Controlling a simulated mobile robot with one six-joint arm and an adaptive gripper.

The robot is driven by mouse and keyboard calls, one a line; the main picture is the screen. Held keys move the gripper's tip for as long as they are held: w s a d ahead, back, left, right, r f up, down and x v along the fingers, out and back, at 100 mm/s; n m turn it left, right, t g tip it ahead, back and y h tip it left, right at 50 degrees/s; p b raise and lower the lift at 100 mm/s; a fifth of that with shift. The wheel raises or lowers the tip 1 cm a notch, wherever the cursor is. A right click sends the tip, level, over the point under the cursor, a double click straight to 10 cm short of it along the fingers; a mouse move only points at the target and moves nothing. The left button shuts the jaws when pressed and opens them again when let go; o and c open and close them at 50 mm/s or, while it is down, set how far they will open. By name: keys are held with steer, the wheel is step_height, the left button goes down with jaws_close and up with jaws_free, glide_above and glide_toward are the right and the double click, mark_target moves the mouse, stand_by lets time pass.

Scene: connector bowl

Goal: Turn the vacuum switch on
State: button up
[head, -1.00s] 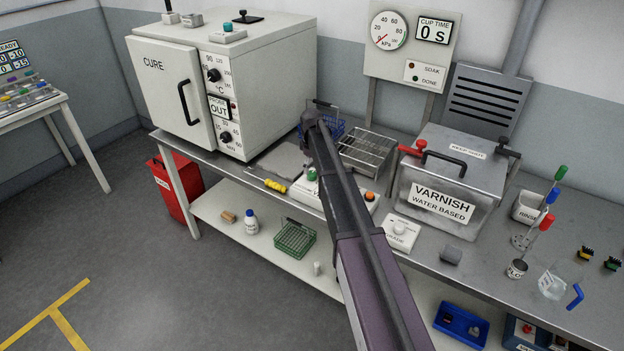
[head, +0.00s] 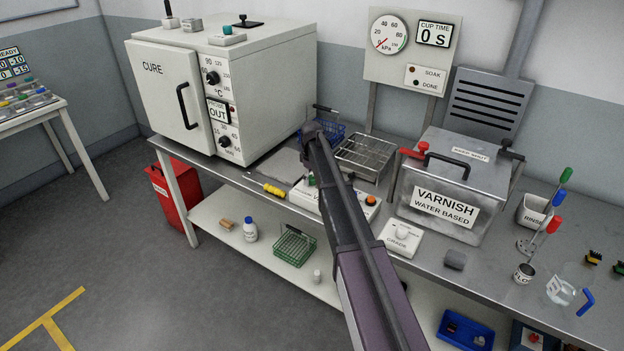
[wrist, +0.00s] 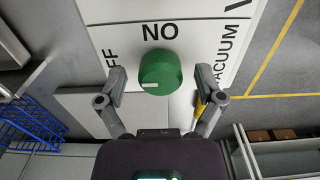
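A round green knob (wrist: 160,73) with a short white mark on its lower-left side stands on a white panel (wrist: 205,28) in the wrist view. Beside it are the letters NO, part of OFF at left and VACUUM at right. My gripper (wrist: 161,80) is open, with one finger on each side of the knob and a gap visible on both sides. I cannot tell its height over the panel.
On the bench, a yellow-handled tool (head: 272,189) lies left of the box. A blue basket (head: 328,132) and wire rack (head: 365,156) stand behind it. The white GRADE dial (head: 401,237) and varnish tank (head: 452,187) are right, and the cure oven (head: 230,90) is left.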

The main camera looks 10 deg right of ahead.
steer(key=c, duration=1)
steer(key=shift+o, duration=0.2)
steer(key=shift+m, duration=0.4)
steer(key=m, duration=0.8)
steer(key=shift+m, duration=0.3)
steer(key=m, duration=0.4)
steer(key=shift+m, duration=2.3)
